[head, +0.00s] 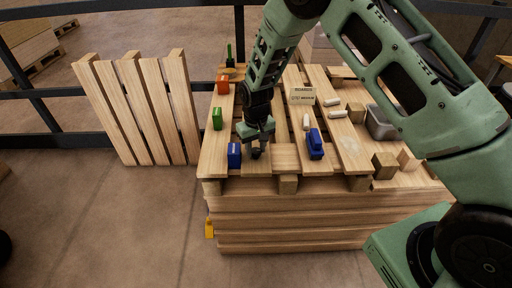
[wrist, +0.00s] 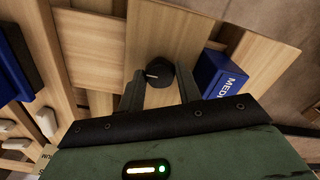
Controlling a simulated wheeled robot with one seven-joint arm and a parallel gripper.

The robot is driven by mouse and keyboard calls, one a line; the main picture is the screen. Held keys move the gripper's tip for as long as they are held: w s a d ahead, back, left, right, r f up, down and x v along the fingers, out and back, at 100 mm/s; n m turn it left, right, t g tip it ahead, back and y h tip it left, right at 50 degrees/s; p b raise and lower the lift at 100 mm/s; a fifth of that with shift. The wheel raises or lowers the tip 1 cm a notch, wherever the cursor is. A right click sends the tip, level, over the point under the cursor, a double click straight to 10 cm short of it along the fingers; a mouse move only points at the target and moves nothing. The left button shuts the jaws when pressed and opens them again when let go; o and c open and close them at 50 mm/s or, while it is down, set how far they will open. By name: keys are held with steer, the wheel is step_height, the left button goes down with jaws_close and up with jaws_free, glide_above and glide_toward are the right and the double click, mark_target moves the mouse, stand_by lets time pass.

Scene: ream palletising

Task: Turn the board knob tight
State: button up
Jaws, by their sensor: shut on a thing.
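The board knob (wrist: 158,72) is a black round knob with a pale pointer line, on a light wooden board (wrist: 185,35) in the wrist view. My gripper (wrist: 160,88) has its two dark fingers on either side of the knob, shut on it. In the head view my gripper (head: 257,150) points down at the board near the front edge of the pallet stack, and its fingers mostly hide the knob.
A blue box (head: 234,155) stands just left of my gripper; it also shows in the wrist view (wrist: 222,75). A dark blue object (head: 315,144) lies to the right.

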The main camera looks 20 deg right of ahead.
mark_target(256, 151)
steer(key=o, duration=1)
step_height(256, 151, up, 18)
steer(key=shift+f, duration=0.25)
